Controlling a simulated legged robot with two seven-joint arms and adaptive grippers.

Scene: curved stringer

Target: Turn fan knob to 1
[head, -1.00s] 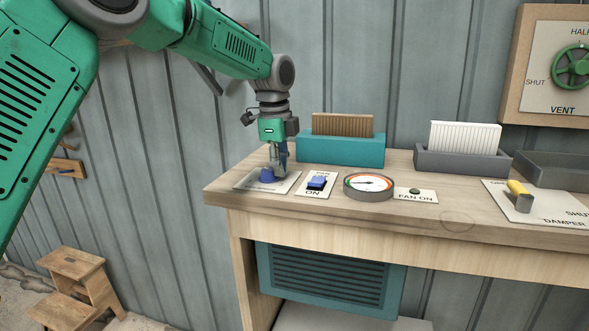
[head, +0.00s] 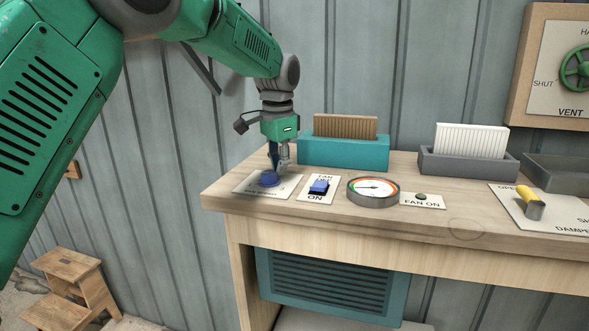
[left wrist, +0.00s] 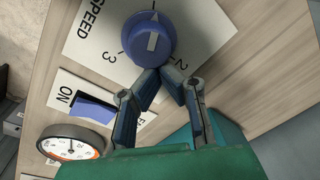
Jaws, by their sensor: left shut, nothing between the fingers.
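The blue fan speed knob (head: 268,179) sits on a white plate at the left end of the bench. In the left wrist view the knob (left wrist: 150,38) has a white bar and a small white triangle pointing toward the top of the picture. A 2 and a 3 show beside its lower edge there; I see no 1. My left gripper (head: 278,168) is right at the knob. In the left wrist view its fingertips (left wrist: 161,78) are together, beside the knob's lower edge and not around it. I cannot tell whether they touch it. My right gripper is not in view.
To the right are the blue fan switch (head: 319,187), a round gauge (head: 373,190), a dark FAN ON lamp (head: 421,197) and a yellow-handled damper lever (head: 530,203). A teal filter holder (head: 343,152) stands behind. A green vent wheel (head: 577,69) is on the wall.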

